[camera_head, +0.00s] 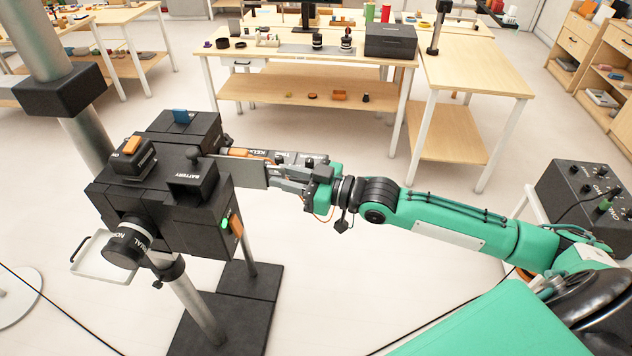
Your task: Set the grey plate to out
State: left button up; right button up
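The grey plate (240,172) is a flat dark grey slab that sticks out from the right side of a black camera-like device (160,195) on a stand. Its inner end is hidden in the device. My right gripper (272,175), on the green arm, comes in from the right. Its fingertips are at the plate's outer end, touching or very close to it. The fingers are small and overlap the plate's edge, so I cannot tell whether they are closed on it. My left gripper is not in view.
A labelled grey cylinder (290,157) shows behind my gripper. A wooden table (290,68) stands behind, a black control box (590,195) at right.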

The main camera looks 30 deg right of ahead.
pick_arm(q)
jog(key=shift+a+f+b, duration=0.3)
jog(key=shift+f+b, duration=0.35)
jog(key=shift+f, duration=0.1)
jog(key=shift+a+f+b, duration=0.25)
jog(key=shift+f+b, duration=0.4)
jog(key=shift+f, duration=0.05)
pick_arm(e)
jog(key=v, duration=1.3)
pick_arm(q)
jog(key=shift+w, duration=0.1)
